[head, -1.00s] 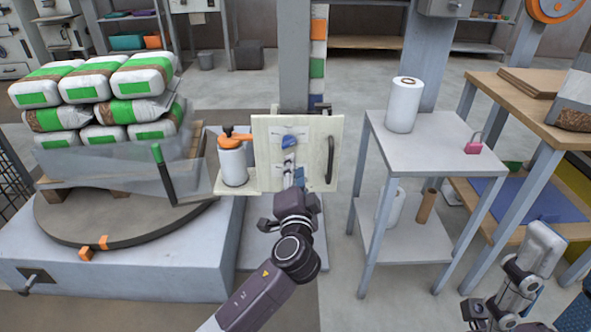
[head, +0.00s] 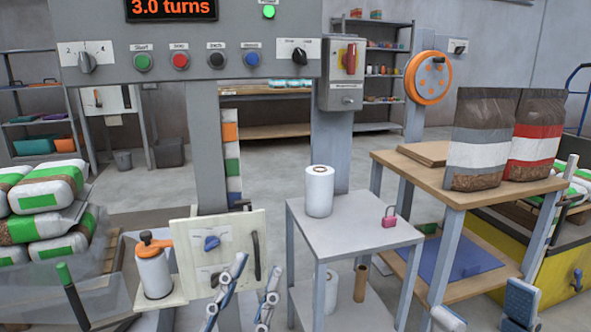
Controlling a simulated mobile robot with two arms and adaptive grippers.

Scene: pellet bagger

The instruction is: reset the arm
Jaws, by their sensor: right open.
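My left gripper (head: 256,268) shows at the bottom centre of the head view, its two fingers apart with nothing seen between them. It is in front of the lower right part of the pale panel (head: 188,233) with a blue knob and a dark handle; whether it touches the panel cannot be told. My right gripper (head: 485,300) is at the bottom right edge, its finger pads spread wide and empty. Most of both arms is out of the picture.
A white roll (head: 319,190) and a pink padlock (head: 390,217) are on a grey stand (head: 350,242). A wooden bench (head: 410,175) with filled bags (head: 476,150) is at right. An orange-topped bottle (head: 153,272) stands left of the panel. A control box (head: 215,65) hangs above.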

